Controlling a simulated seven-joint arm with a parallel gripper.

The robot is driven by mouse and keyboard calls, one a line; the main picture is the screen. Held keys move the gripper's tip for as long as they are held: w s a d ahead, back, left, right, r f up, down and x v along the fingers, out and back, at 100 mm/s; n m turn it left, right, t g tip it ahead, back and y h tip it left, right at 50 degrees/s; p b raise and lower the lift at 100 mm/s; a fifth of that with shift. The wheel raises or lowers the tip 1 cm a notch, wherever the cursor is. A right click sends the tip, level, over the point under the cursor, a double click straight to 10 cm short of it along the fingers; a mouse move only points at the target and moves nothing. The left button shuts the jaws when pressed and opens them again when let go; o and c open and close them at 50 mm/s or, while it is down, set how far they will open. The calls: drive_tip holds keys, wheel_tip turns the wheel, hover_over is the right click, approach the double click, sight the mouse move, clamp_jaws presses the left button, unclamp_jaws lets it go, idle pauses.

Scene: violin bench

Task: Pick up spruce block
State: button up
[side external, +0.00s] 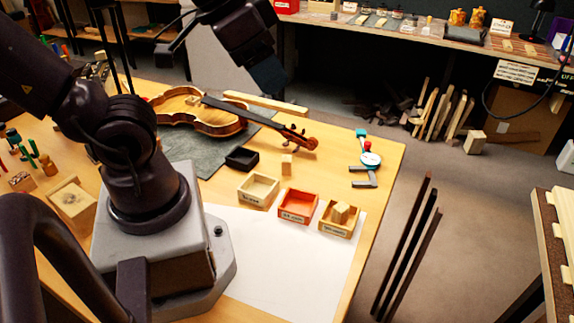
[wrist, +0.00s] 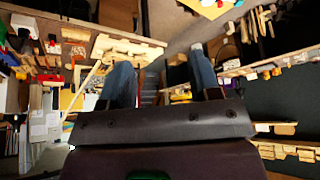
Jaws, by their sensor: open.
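A small pale wooden block (side external: 287,165) stands upright on the bench (side external: 385,160), behind the row of small trays. A second pale block (side external: 340,212) sits in the right-hand wooden tray (side external: 325,224). I cannot tell by looks which one is spruce. My gripper (side external: 271,76) is raised high above the far side of the bench, well away from both blocks. In the wrist view its two bluish fingers (wrist: 162,78) are spread apart with nothing between them. I cannot make out either block in the wrist view.
A pale tray (side external: 258,190) and an orange-red tray (side external: 297,206) stand left of the right-hand tray. White paper (side external: 290,265) covers the front.

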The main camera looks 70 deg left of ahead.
drive_tip(key=n+g+y, duration=0.4)
drive_tip(key=n, duration=1)
approach(287, 159)
drive_tip(key=shift+a+x, duration=0.25)
drive_tip(key=shift+x, duration=5)
drive_tip(key=shift+d, duration=0.15)
drive_tip(key=c, duration=1)
